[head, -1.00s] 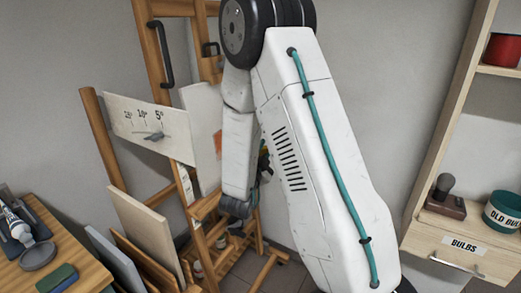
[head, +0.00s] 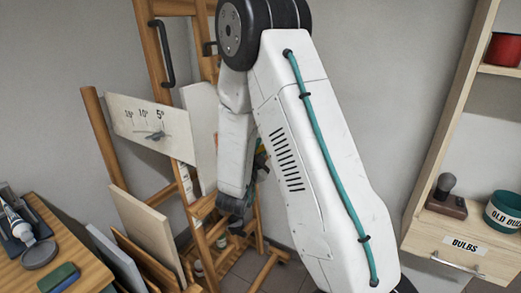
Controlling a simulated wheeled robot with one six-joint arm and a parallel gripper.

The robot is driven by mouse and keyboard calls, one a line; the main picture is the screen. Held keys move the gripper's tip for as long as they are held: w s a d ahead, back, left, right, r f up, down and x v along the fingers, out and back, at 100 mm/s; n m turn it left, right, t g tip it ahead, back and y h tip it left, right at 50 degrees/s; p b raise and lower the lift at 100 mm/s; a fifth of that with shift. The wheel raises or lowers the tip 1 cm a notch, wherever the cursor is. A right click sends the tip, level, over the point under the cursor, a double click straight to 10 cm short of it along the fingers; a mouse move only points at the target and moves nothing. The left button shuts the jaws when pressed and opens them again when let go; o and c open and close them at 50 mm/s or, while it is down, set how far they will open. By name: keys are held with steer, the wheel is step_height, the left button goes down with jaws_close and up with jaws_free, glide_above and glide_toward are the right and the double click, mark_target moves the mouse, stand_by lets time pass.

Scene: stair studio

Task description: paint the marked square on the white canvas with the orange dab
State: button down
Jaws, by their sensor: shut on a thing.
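The white canvas (head: 201,112) stands on the wooden easel, partly behind a dial board and my arm. A small orange patch (head: 216,141) shows as a sliver at the canvas's right side, next to my arm; I cannot tell whether it is paint or the marked square. Small coloured bits (head: 261,161) peek out just right of my wrist links, too covered to identify. No brush and no clear orange dab is visible.
A dial board (head: 150,128) with angle marks crosses the wooden easel (head: 165,65). Boards (head: 148,228) lean below it. A side table (head: 55,255) at left holds a tube and a green block. A bulbs drawer unit (head: 460,245) stands at right.

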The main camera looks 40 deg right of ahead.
steer(key=shift+w+a+f, duration=0.1)
steer(key=shift+w+a, duration=0.25)
steer(key=shift+w, duration=0.6)
steer(key=shift+w+a+f, duration=0.1)
steer(key=shift+w+a, duration=0.3)
steer(key=shift+w, duration=0.6)
steer(key=shift+w+a+f, duration=0.1)
steer(key=shift+w+a, duration=0.25)
steer(key=shift+w, duration=0.6)
steer(key=shift+w+a, duration=0.15)
steer(key=shift+w, duration=0.4)
steer(key=w+d, duration=0.4)
steer(key=d, duration=0.6)
steer(key=shift+d, duration=0.25)
stand_by(1.0)
steer(key=shift+s+a, duration=0.1)
